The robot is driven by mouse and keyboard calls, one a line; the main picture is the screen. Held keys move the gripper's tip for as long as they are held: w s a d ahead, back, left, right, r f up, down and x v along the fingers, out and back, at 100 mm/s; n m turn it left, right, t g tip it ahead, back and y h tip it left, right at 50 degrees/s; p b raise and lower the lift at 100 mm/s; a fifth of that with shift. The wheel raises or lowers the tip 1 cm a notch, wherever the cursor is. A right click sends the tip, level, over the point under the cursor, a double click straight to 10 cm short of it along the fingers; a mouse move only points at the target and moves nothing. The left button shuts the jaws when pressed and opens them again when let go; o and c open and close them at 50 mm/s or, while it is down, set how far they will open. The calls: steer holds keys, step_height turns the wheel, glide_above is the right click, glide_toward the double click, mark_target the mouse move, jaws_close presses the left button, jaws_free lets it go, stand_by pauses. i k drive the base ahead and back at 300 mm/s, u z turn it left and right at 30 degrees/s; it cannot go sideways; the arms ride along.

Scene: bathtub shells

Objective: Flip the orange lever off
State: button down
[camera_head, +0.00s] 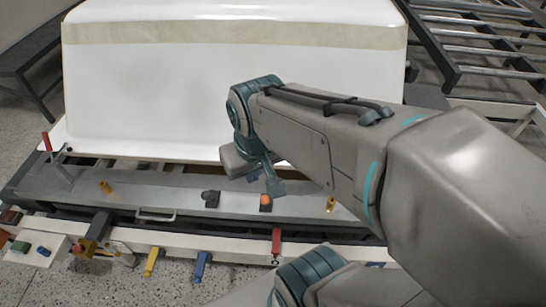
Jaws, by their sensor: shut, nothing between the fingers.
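A small orange piece (265,201), which looks like the orange lever, sits on a dark base on the grey metal rail in front of the white tub shell. Whether it is flipped on or off is too small to tell. My gripper (274,188) points down just above and behind it, with its fingers together and nothing held. The fingertips look very close to the orange piece; I cannot tell whether they touch it. My wrist and forearm come in from the right and hide part of the shell and rail.
The white tub shell (160,90) stands behind the rail. Gold pieces (106,187) and a dark knob (210,198) rise from the rail. Red (276,243), yellow (151,262) and blue (201,265) handles hang at the front edge. A red-tipped lever (47,142) stands left.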

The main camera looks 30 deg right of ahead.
mark_target(264, 200)
steer(key=z, duration=0.8)
steer(key=k, duration=0.65)
steer(key=z, duration=0.2)
